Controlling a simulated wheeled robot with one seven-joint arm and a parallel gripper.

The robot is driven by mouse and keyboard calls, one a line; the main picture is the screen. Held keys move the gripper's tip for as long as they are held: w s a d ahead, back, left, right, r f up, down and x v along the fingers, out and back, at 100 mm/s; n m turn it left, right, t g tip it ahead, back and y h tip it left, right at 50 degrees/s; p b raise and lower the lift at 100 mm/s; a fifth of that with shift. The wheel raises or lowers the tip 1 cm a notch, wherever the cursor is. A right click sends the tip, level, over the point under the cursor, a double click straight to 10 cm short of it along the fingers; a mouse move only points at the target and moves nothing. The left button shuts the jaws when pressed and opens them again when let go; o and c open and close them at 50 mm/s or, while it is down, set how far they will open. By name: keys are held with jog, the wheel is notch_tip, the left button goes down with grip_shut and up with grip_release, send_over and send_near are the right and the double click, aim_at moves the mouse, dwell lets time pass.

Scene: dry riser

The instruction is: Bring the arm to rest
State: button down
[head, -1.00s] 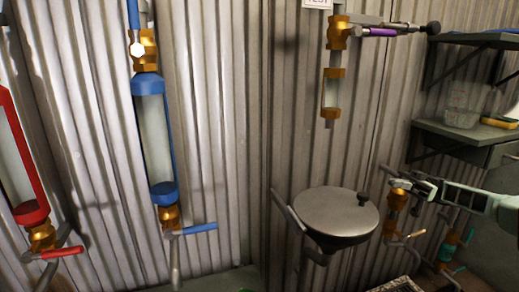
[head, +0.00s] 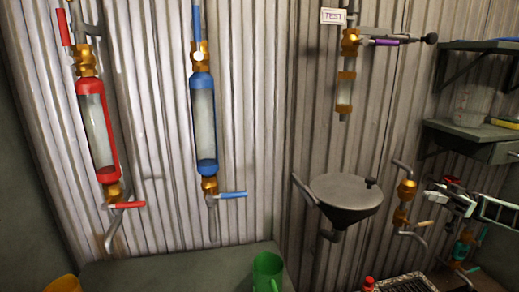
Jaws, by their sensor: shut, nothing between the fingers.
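My gripper (head: 436,194) is at the right edge of the head view, at the end of my grey arm coming in from the right. It is shut and holds nothing. In the picture it lies right of the round lidded funnel (head: 345,193) and in front of brass pipe fittings and the wall. I cannot tell whether it touches anything. A brass valve with an orange handle (head: 424,223) shows just left of and below it. A red round handle (head: 451,180) shows right behind it.
A red-framed sight tube (head: 97,130) and a blue-framed one (head: 204,125) hang on the corrugated wall. A green mug (head: 267,272) stands on the grey bench (head: 170,268). Shelves (head: 470,140) are above my gripper. A purple-handled valve (head: 385,42) sits under a TEST sign (head: 333,16).

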jog(key=s+a+r+m+g+h, duration=0.1)
jog(key=a+r+g+h, duration=0.15)
jog(key=a, duration=0.75)
jog(key=a+r+g+h, duration=0.2)
jog(key=a+h, duration=0.2)
jog(key=a, duration=0.6)
jog(key=s+a+f+m+h, duration=0.1)
jog(key=s+a+m+h, duration=0.2)
jog(key=s+a+h, duration=0.75)
jog(key=s+a+f+m+t+h, duration=0.1)
jog(key=s+a+m, duration=0.1)
jog(key=s+a, duration=0.35)
jog(key=s+a+f+m+t+h, duration=0.1)
jog(key=s+a+m+t, duration=0.15)
jog(key=s, duration=0.65)
jog(key=s+d+m+t+h, duration=0.1)
jog(key=s+d+m+t, duration=0.4)
jog(key=s, duration=0.6)
notch_tip(320, 180, up, 16)
jog(key=n+p, duration=0.1)
jog(key=p, duration=1.4)
jog(key=shift+w+d+f, duration=0.2)
jog(key=shift+d+f, duration=0.05)
jog(key=shift+d, duration=0.2)
